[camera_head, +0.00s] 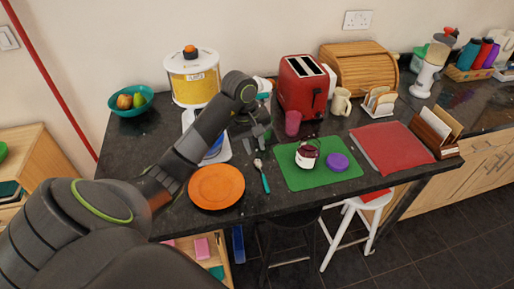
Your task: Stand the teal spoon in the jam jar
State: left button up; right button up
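The teal spoon (265,182) lies on the dark counter, its pale bowl pointing to the back and its teal handle toward the front edge. The jam jar (306,158) stands upright on a green mat (312,181) to the right of the spoon. It looks open at the top, with dark red jam and a pale label. My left gripper (257,139) is above the counter just behind the spoon's bowl, apart from it. Its fingers look spread and nothing shows between them. My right gripper is not in view.
A purple lid (337,161) lies beside the jar. An orange plate (216,187) is left of the spoon. A pink cup (293,122), a red toaster (302,84) and a cream mug (341,101) stand behind. A red mat (391,148) lies to the right.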

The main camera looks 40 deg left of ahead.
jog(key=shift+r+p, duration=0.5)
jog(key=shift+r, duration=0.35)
